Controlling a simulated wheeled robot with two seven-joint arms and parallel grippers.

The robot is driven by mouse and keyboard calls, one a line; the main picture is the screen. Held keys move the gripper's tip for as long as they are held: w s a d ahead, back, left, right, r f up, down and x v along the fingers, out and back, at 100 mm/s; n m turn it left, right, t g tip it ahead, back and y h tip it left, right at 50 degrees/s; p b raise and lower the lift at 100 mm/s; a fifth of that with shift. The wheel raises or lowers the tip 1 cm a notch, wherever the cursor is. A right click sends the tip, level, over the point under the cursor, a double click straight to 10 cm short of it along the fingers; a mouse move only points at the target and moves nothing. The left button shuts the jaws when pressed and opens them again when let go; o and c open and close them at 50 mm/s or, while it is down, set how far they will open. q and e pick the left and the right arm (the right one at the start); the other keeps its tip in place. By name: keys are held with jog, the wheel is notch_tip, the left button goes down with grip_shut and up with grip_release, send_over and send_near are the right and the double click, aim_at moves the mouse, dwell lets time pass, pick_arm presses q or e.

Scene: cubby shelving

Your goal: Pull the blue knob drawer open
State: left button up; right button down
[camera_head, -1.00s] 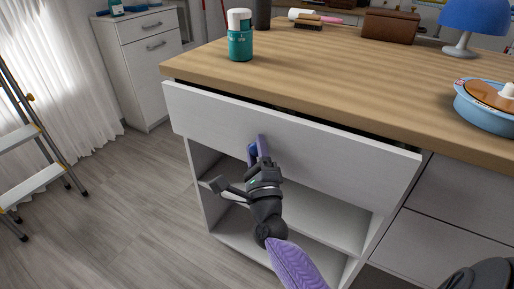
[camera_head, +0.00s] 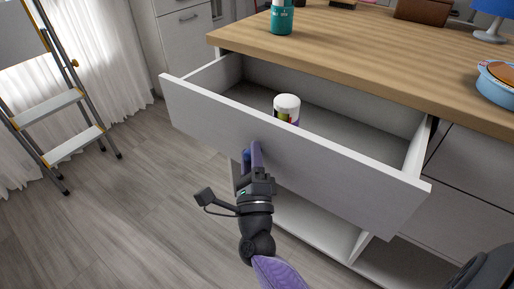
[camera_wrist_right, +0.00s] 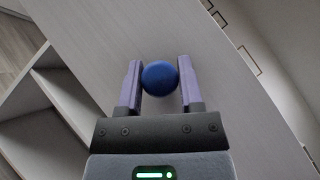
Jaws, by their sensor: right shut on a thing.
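The white drawer (camera_head: 300,163) stands well out from under the wooden counter top in the head view, its inside showing. A jar with a white lid (camera_head: 287,108) stands upright inside it. My right gripper (camera_head: 251,156) is at the middle of the drawer front. In the right wrist view the blue knob (camera_wrist_right: 159,78) sits between the two purple fingers of my right gripper (camera_wrist_right: 160,88), which is shut on it. In the head view the knob is mostly hidden by the fingers. My left gripper is not in view.
The counter top (camera_head: 390,50) holds a teal bottle (camera_head: 281,20), a brown box (camera_head: 421,10), a blue lamp (camera_head: 492,30) and a blue round dish (camera_head: 497,82). A stepladder (camera_head: 62,100) stands at the left. The floor between is clear.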

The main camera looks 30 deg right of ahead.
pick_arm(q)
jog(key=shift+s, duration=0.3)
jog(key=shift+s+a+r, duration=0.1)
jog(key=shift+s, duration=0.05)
pick_arm(e)
jog(key=shift+c, duration=1.3)
grip_release()
pick_arm(q)
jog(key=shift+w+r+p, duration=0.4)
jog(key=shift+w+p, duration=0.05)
jog(key=shift+p, duration=0.1)
pick_arm(e)
jog(key=v, duration=1)
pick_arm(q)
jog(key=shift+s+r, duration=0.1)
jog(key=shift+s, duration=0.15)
